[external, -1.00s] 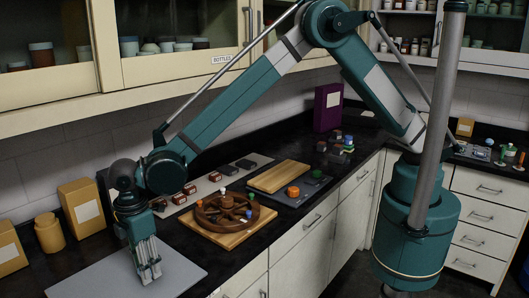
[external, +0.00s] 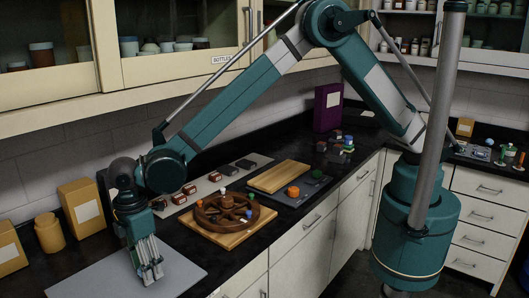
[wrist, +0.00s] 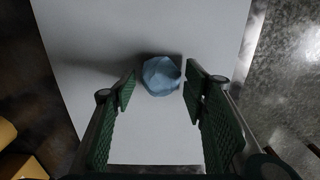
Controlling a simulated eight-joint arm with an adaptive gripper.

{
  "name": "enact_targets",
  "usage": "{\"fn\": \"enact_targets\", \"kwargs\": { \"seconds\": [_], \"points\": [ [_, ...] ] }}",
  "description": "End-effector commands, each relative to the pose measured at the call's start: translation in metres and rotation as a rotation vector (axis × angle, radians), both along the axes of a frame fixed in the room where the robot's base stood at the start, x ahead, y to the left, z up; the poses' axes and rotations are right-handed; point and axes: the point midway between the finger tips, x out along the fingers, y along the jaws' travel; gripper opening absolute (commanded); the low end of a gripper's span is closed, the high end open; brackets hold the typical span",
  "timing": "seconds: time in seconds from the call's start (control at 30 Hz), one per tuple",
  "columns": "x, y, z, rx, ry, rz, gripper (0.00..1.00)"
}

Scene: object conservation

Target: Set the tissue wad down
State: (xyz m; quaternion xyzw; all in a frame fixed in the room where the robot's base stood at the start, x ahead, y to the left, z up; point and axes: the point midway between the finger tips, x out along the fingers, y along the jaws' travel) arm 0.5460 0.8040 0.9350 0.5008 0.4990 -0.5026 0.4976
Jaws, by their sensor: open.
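The tissue wad (wrist: 161,76) is a pale blue crumpled lump, seen in the wrist view on the grey board (wrist: 155,140). It lies between and just beyond the fingertips of my gripper (wrist: 160,88). The fingers are spread, with a visible gap on each side of the wad. In the external view my gripper (external: 151,272) points down over the same grey board (external: 95,283) at the lower left. The wad cannot be made out there, hidden by the fingers.
A wooden board (external: 212,240) with a brown spoked wheel (external: 217,212) on it stands to the right of my gripper. Yellow-brown boxes (external: 82,208) and a jar (external: 50,234) stand behind, along the wall. The grey board around the wad is bare.

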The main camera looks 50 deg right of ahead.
Motion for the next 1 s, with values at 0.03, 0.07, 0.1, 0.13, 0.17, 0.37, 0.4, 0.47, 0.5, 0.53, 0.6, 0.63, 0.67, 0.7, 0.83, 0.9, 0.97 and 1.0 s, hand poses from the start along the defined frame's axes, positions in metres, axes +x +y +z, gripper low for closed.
{"fn": "enact_targets", "kwargs": {
  "seconds": [0.03,0.07,0.1,0.13,0.17,0.37,0.4,0.47,0.5,0.53,0.6,0.63,0.67,0.7,0.83,0.9,0.97,1.0],
  "points": [
    [0.0,0.0,0.005,0.0,0.0,0.0,0.44],
    [0.0,0.0,0.008,0.0,0.0,0.0,0.44],
    [0.0,0.0,0.013,0.0,0.0,0.0,0.44],
    [0.0,0.0,0.017,0.0,0.0,0.0,0.44],
    [0.0,0.0,0.021,0.0,0.0,0.0,0.44],
    [0.0,0.0,0.053,0.0,0.0,0.0,0.44],
    [0.0,0.0,0.059,0.0,0.0,0.0,0.44],
    [0.0,0.0,0.069,0.0,0.0,0.0,0.44],
    [0.0,0.0,0.076,0.0,0.0,0.0,0.44],
    [0.0,0.0,0.08,0.0,0.0,0.0,0.44],
    [0.0,0.0,0.09,0.0,0.0,0.0,0.44],
    [0.0,0.0,0.093,0.0,0.0,0.0,0.44],
    [0.0,0.0,0.097,0.0,0.0,0.0,0.44],
    [0.0,0.0,0.101,0.0,0.0,0.0,0.44],
    [0.0,0.0,0.111,0.0,0.0,0.0,0.44],
    [0.0,0.0,0.114,0.0,0.0,0.0,0.44],
    [0.0,0.0,0.115,0.0,0.0,0.0,0.44],
    [0.0,0.0,0.115,0.0,0.0,0.0,0.44]
  ]
}}
